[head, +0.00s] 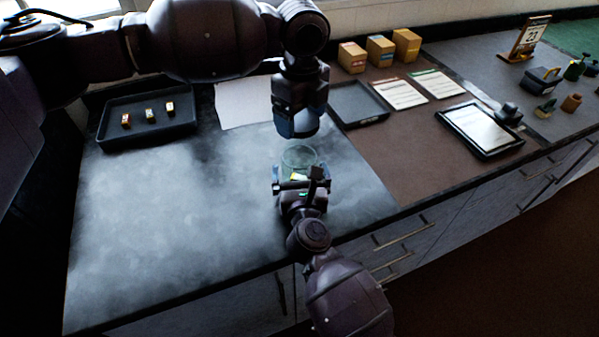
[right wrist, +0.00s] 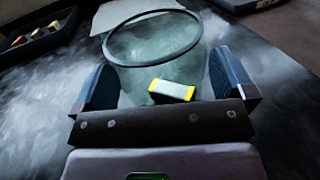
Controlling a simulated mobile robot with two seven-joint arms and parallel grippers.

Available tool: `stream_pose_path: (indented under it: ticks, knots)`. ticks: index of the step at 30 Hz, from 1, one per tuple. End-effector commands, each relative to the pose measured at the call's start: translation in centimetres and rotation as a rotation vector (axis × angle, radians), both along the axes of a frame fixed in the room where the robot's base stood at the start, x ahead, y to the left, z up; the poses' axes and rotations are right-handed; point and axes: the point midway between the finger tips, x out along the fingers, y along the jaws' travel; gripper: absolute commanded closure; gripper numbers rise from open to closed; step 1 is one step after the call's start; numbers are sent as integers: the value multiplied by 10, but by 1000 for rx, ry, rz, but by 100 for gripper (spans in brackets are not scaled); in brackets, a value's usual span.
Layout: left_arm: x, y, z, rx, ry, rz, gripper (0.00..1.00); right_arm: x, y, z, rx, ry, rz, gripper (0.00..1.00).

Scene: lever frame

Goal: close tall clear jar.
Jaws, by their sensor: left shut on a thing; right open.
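The tall clear jar (head: 298,155) stands on the dark worktop with its round rim open at the top. In the right wrist view its dark rim (right wrist: 153,63) shows, with a yellow-and-white block (right wrist: 172,90) seen low in or in front of the glass. My right gripper (head: 301,183) is open at the jar's near side, its fingers on either side of the jar, as the right wrist view (right wrist: 165,85) shows. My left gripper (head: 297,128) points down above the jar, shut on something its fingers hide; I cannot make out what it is.
A dark tray (head: 150,140) with small blocks stands at the back left, beside a white sheet (head: 242,103). The worktop left of the jar is clear.

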Motion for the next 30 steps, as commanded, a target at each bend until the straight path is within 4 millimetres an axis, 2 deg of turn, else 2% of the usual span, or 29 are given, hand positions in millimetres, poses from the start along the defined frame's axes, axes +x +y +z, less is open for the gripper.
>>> stream_pose_path:
  ticks: [4,14,25,26,30]
  knots:
    - [0,0,0,0,0,0,43,8,1,0,0,0,-1,0]
    - [0,0,0,0,0,0,43,9,1,0,1,1,-1,0]
    - [0,0,0,0,0,0,43,9,1,0,1,1,0,55]
    - [0,0,0,0,0,0,43,9,1,0,1,1,0,59]
    - [0,0,-4,0,1,0,43,9,1,0,1,1,0,59]
